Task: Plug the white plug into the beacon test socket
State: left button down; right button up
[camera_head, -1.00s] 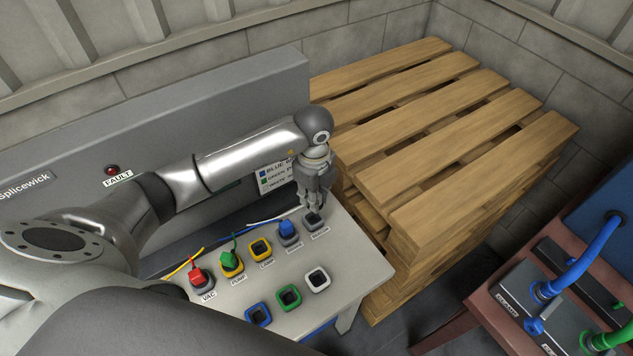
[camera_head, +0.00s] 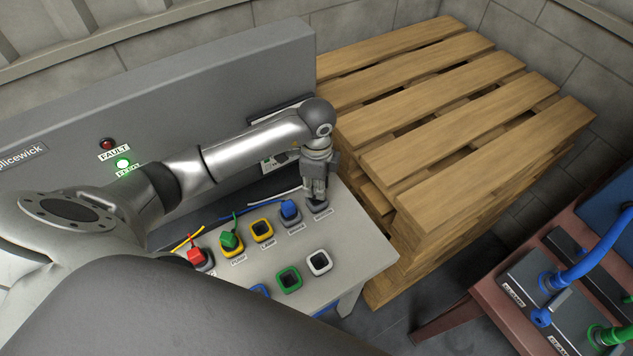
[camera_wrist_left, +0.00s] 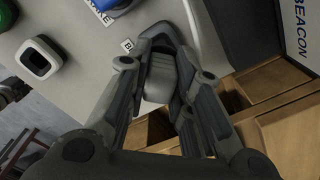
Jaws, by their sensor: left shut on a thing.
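My left gripper (camera_head: 317,193) points down over the dark grey socket (camera_head: 321,208) at the far right end of the back row. In the left wrist view its fingers (camera_wrist_left: 166,92) are shut on the pale white plug (camera_wrist_left: 161,78). The plug sits at the dark socket rim (camera_wrist_left: 181,52); how deep it goes is hidden by the fingers. A white cable (camera_head: 272,194) runs across the panel towards the gripper. My right gripper is not in view.
A blue plug (camera_head: 289,208), green plug (camera_head: 229,239) and red plug (camera_head: 197,255) stand in the same row, beside an empty yellow socket (camera_head: 262,231). Green (camera_head: 289,280) and white (camera_head: 319,263) front sockets are empty. Pallets (camera_head: 440,130) stand close right. A green lamp (camera_head: 123,163) is lit.

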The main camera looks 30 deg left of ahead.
pick_arm(q)
jog(key=shift+f, duration=0.25)
jog(key=shift+r, duration=0.1)
dwell(0.8)
jog(key=shift+f+b, duration=0.75)
jog(key=shift+f, duration=0.65)
jog(key=c, duration=1.2)
grip_release()
jog(key=shift+r, duration=0.15)
notch_tip(320, 180, up, 12)
jog(key=shift+f, duration=0.1)
jog(key=shift+s+f, duration=0.1)
